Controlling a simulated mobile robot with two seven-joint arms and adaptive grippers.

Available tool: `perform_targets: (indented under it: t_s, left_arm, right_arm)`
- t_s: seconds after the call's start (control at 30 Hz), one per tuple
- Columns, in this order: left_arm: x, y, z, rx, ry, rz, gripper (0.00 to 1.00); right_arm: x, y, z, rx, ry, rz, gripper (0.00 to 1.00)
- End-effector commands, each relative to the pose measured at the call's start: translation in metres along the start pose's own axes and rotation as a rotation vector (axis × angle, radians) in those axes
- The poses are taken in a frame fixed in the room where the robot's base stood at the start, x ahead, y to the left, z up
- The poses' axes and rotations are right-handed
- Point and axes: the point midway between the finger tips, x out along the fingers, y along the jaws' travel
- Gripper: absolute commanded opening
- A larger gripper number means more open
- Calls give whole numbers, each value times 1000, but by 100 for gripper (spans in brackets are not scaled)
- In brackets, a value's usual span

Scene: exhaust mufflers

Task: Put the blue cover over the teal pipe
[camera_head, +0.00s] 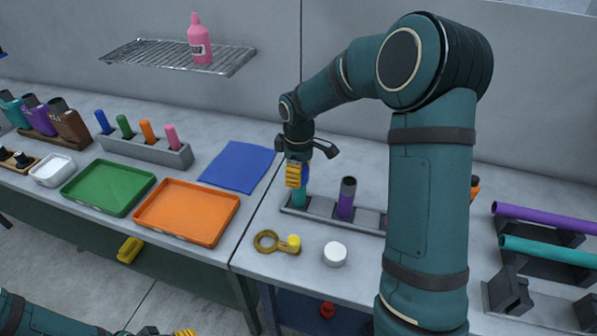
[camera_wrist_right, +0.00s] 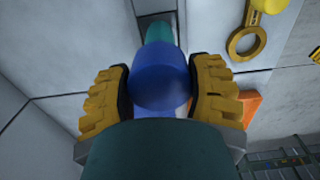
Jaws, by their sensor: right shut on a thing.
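My right gripper (camera_head: 298,173) is shut on the blue cover (camera_wrist_right: 160,76), with one yellow finger on each side in the right wrist view. In the head view the cover (camera_head: 306,172) is mostly hidden behind the gripper. The teal pipe (camera_head: 300,197) stands upright in the grey holder (camera_head: 320,208), directly below the gripper. In the wrist view the teal pipe (camera_wrist_right: 159,30) lines up with the cover's far end. I cannot tell whether the cover is around the pipe's top or just above it. Only a yellow bit of my left gripper (camera_head: 184,333) shows at the bottom edge.
A purple pipe (camera_head: 346,200) stands in the same holder. A yellow ring tool (camera_head: 268,241) and a white round lid (camera_head: 334,253) lie in front. Left are a blue mat (camera_head: 237,164), an orange tray (camera_head: 186,211) and a green tray (camera_head: 108,187). My right arm hides the holder's right end.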

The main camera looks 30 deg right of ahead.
Motion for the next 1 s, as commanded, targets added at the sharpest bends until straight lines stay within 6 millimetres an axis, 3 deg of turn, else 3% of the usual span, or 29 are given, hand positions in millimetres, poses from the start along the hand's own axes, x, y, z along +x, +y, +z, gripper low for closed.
perform_targets:
  t_s: [0.3,0.33,0.4,0.77,1.0]
  left_arm:
    - [0,0,0,0,0,0,47]
    - [0,0,0,0,0,0,47]
    - [0,0,0,0,0,0,47]
    - [0,0,0,0,0,0,47]
    - [0,0,0,0,0,0,47]
  right_arm:
    - [0,0,0,0,0,0,40]
    - [0,0,0,0,0,0,70]
    - [0,0,0,0,0,0,93]
    - [-2,0,0,0,1,1,93]
    - [-35,0,-1,0,5,4,93]
